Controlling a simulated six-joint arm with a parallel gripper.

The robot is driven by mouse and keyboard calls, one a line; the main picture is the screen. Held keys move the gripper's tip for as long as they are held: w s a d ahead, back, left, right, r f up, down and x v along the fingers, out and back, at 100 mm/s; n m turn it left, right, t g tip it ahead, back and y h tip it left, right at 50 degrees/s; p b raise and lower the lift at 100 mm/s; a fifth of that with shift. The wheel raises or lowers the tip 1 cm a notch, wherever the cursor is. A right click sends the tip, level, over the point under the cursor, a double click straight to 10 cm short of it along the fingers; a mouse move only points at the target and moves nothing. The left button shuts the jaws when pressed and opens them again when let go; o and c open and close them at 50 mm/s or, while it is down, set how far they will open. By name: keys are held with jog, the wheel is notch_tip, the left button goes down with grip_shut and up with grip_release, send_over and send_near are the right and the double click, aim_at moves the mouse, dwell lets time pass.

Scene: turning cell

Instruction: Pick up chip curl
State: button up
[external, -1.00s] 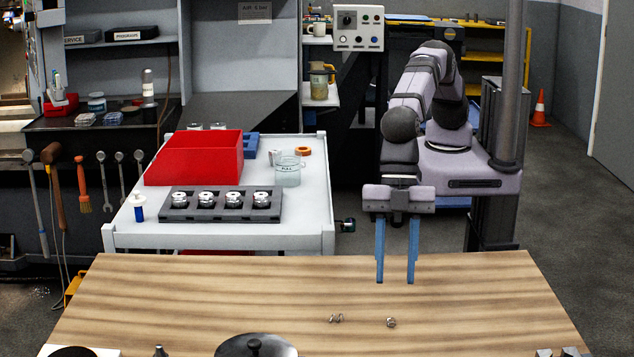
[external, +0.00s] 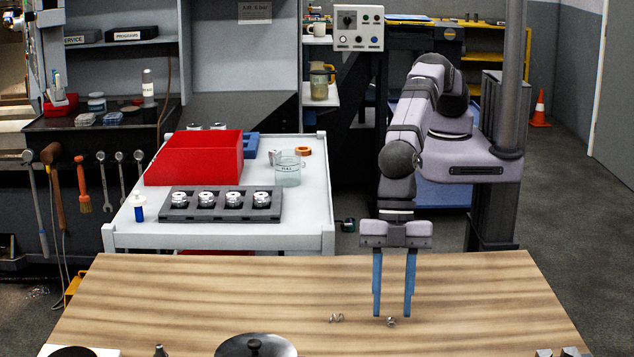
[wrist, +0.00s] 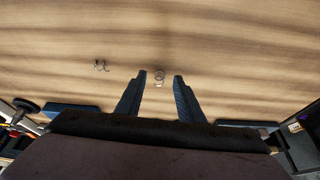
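Two small silvery chip curls lie on the wooden table. The right chip curl (external: 391,322) is close to my gripper (external: 393,315), just by the fingertips in the external view. In the wrist view this chip curl (wrist: 159,78) shows between and slightly beyond the tips of my gripper (wrist: 158,80). The left chip curl (external: 337,318) lies a short way to the left, and it also shows in the wrist view (wrist: 101,66). My gripper is open and empty, with its blue fingers pointing down. I cannot tell exactly how high the tips are above the wood.
The wooden table (external: 200,300) is mostly bare around the curls. A dark round lid-like disc with a knob (external: 255,346) sits at the front. Grey metal blocks (external: 565,352) are at the front right. A white cart (external: 225,240) with a red bin (external: 195,158) stands behind.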

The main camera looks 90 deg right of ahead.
jog(key=shift+a+f, duration=0.2)
jog(key=shift+f, duration=0.25)
grip_shut()
notch_tip(320, 180, up, 10)
jog(key=b, duration=0.3)
dwell(0.3)
